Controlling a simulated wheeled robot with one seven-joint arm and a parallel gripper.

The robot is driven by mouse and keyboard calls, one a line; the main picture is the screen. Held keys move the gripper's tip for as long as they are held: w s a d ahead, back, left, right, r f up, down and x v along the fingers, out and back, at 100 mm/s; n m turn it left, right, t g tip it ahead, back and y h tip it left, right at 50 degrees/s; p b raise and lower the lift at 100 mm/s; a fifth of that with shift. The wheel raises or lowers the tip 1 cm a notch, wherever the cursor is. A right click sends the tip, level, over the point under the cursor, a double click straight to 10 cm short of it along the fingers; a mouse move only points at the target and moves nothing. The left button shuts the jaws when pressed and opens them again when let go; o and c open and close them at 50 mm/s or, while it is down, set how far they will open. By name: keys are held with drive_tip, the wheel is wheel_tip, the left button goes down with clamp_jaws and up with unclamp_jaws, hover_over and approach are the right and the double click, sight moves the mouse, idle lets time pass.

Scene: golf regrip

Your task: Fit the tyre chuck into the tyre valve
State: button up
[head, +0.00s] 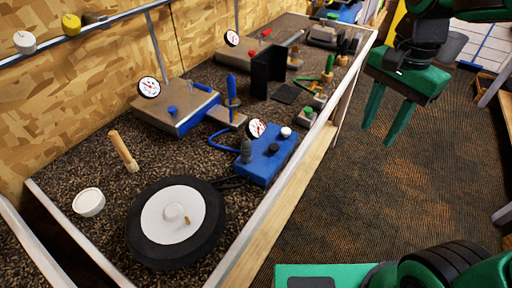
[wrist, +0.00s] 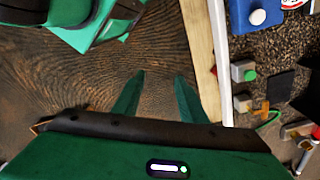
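The tyre (head: 143,243) lies flat on the bench at the near left in the head view, around a white hub (head: 160,222). A small brass stub (head: 187,220), which looks like the valve, stands on the hub. A blue box (head: 270,158) with a gauge and knobs sits right of the tyre. A dark grey fitting (head: 246,150) stands upright at its left side and may be the tyre chuck. My gripper (head: 378,134) is open and empty over the floor, right of the bench. Its spread fingers also show in the wrist view (wrist: 160,76).
A raised pale rim (head: 262,220) edges the bench. Gauge units, a black bracket (head: 267,72) and small knobbed blocks stand farther back. The carpeted floor under my gripper is clear.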

drive_tip(key=w+a+r+m, duration=0.2)
drive_tip(key=a+r+m, duration=0.1)
drive_tip(key=a, duration=1.1)
drive_tip(key=r+m, duration=0.1)
drive_tip(key=m, duration=0.1)
hover_over(248, 141)
drive_tip(key=shift+s+d+r, duration=0.1)
drive_tip(key=shift+s, duration=0.2)
drive_tip(key=shift+s+a+f, duration=0.1)
drive_tip(key=shift+a+f, duration=0.15)
wheel_tip(248, 141, down, 5)
drive_tip(key=shift+r, duration=0.1)
drive_tip(key=shift+w+d+f, duration=0.1)
drive_tip(key=shift+w+f, duration=0.1)
drive_tip(key=shift+f, duration=1.15)
drive_tip(key=shift+w+f, duration=0.15)
drive_tip(key=shift+f, duration=1.2)
clamp_jaws()
